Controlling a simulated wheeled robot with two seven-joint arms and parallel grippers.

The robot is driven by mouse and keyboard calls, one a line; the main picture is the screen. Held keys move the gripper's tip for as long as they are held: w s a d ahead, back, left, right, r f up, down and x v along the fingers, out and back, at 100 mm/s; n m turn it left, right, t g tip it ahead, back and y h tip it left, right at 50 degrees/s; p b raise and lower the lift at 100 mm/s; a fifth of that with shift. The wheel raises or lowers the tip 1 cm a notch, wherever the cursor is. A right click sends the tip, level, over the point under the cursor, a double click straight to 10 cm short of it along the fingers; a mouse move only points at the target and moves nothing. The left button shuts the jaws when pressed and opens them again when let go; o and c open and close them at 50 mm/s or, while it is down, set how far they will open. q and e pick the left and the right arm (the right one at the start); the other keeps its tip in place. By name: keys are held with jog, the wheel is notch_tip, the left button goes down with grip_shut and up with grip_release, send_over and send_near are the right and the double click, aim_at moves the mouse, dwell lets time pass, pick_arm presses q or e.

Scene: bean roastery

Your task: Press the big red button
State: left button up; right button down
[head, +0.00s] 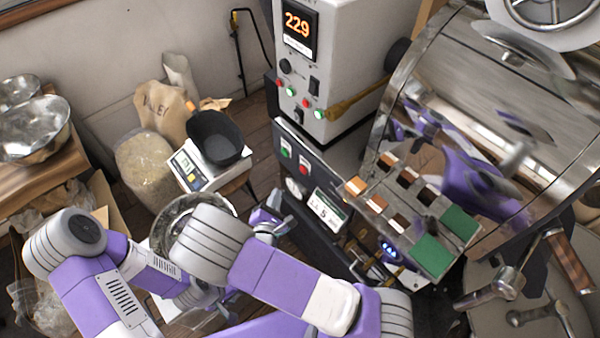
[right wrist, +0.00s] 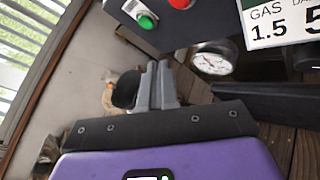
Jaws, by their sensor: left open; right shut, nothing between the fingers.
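The big red button (head: 303,168) is on the dark sloping panel in front of the roaster. It also shows at the top edge of the right wrist view (right wrist: 181,3), partly cut off. A green button (head: 284,152) is beside it, also in the right wrist view (right wrist: 146,20). My right gripper (head: 277,203) is shut and empty, below and apart from the buttons. Its closed fingers (right wrist: 157,75) show in the right wrist view, not touching the panel. My left gripper (head: 212,302) is open, low in the head view, partly hidden by my arms.
A gauge (right wrist: 213,62) and a label card (head: 328,211) are on the same panel. A sample tray (head: 432,255) juts out to the right. A scale (head: 190,171) with a black scoop (head: 216,137) stands to the left. A white cabinet (head: 335,60) reading 229 stands behind.

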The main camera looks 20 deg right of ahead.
aim_at(304, 169)
jog(key=shift+w+a+r+n+t+y, duration=0.15)
jog(key=shift+a+n+t, duration=0.1)
jog(key=shift+a, duration=0.2)
jog(key=shift+w+a+r+n+t+y, duration=0.15)
jog(key=shift+a+n+t, duration=0.1)
jog(key=shift+a, duration=0.15)
jog(key=shift+d, duration=0.1)
jog(key=w+d, duration=0.3)
jog(key=d, duration=0.5)
jog(key=shift+d+f, duration=0.1)
jog(key=shift+d, duration=0.05)
dwell(1.5)
jog(key=shift+w+d, duration=0.15)
jog(key=shift+d, duration=0.2)
jog(key=shift+w+d, duration=0.15)
jog(key=shift+d, duration=0.25)
dwell(0.6)
jog(key=shift+a, duration=0.2)
jog(key=shift+s+a, duration=0.35)
jog(key=shift+a, duration=0.25)
